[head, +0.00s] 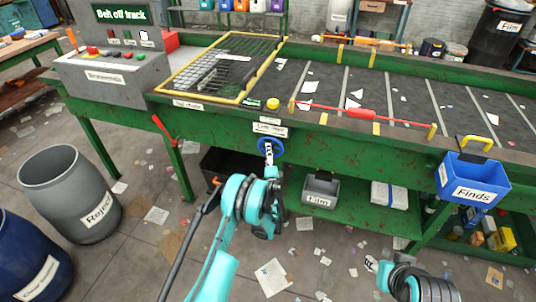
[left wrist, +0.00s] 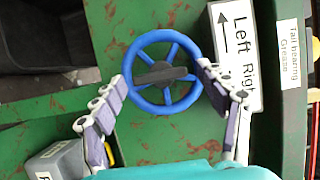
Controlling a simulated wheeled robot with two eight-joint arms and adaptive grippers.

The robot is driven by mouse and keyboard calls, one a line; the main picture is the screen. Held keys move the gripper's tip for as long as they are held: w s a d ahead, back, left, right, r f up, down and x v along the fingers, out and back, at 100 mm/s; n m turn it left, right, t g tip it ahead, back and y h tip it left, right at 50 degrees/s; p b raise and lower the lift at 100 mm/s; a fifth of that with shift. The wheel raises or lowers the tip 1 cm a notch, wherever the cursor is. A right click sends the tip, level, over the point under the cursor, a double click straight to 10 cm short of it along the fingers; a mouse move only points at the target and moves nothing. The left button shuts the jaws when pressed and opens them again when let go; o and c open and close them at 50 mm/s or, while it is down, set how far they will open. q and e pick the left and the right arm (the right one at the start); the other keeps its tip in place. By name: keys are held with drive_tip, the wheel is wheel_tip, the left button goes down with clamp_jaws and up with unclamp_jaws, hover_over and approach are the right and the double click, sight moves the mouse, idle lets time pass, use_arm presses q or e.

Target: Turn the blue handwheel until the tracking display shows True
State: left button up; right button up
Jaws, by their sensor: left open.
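The blue handwheel (head: 271,147) is on the front of the green belt frame, below a small label. In the left wrist view the handwheel (left wrist: 143,92) shows its full rim, spokes and dark hub. My left gripper (head: 268,150) is in front of the wheel. In the wrist view the left gripper (left wrist: 162,76) is open, with one finger at each side of the rim; whether they touch it I cannot tell. The display (head: 121,14) at the back left reads "Belt off track".
A "Left Right" plate (left wrist: 236,60) with an arrow is beside the wheel. A red lever (head: 165,130) hangs left of it. A grey Film bin (head: 321,184) stands below, and a blue Finds bin (head: 475,170) hangs at the right.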

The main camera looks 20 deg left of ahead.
use_arm(q)
drive_tip(key=shift+x, duration=1.1)
drive_tip(key=c, duration=1.2)
drive_tip(key=shift+o, duration=0.2)
drive_tip(key=shift+n, duration=0.4)
drive_tip(key=n+g+h, duration=0.1)
drive_tip(key=n, duration=0.2)
drive_tip(key=shift+s+n, duration=0.1)
drive_tip(key=shift+n, duration=0.2)
drive_tip(key=shift+n+g+h, duration=0.8)
drive_tip(key=shift+n+h, duration=0.3)
drive_tip(key=shift+n, duration=0.7)
